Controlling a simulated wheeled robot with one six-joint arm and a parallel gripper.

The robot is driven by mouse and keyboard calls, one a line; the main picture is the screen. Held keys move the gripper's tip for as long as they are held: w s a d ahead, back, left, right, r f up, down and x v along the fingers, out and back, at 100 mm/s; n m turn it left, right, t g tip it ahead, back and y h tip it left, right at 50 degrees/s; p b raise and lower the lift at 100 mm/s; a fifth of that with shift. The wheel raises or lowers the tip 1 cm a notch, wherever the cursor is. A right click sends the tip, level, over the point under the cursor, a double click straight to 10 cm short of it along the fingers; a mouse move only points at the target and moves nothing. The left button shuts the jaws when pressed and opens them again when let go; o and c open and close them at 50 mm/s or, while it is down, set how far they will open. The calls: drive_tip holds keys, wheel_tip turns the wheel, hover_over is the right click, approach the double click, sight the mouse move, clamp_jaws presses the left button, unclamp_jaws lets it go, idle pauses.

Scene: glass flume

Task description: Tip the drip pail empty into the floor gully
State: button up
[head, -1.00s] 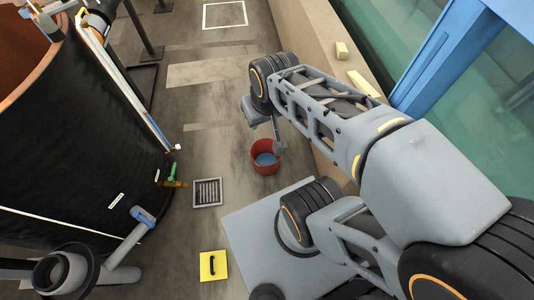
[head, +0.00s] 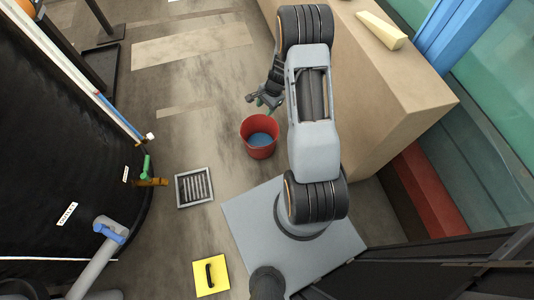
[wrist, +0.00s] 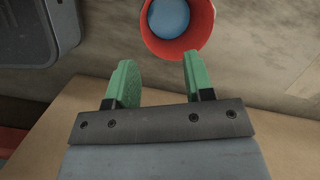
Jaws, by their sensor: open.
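The drip pail is a red open bucket (head: 259,138) with blue water in it. It stands upright on the floor, and no handle can be made out. It also shows at the top of the wrist view (wrist: 178,47), beyond my fingertips. My gripper (wrist: 156,72) has two green fingers spread apart, with nothing between them. In the head view my gripper (head: 258,100) is just above and behind the pail, apart from it. The floor gully (head: 194,187) is a square metal grate set in the floor, to the left and front of the pail.
A big black tank (head: 70,150) with a green-handled tap (head: 147,167) stands at the left. A yellow plate with a black handle (head: 211,275) lies in front of the gully. A beige ledge (head: 385,95) rises at the right. Floor between pail and gully is clear.

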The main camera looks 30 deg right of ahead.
wheel_tip(320, 180, down, 29)
drive_tip(key=s+m+b, duration=0.2)
drive_tip(key=m+b, duration=0.2)
drive_tip(key=b, duration=0.7)
drive_tip(key=shift+s+a+y, duration=0.3)
drive_tip(key=shift+a, duration=0.1)
drive_tip(key=shift+r, duration=0.1)
drive_tip(key=shift+s, duration=0.1)
clamp_jaws()
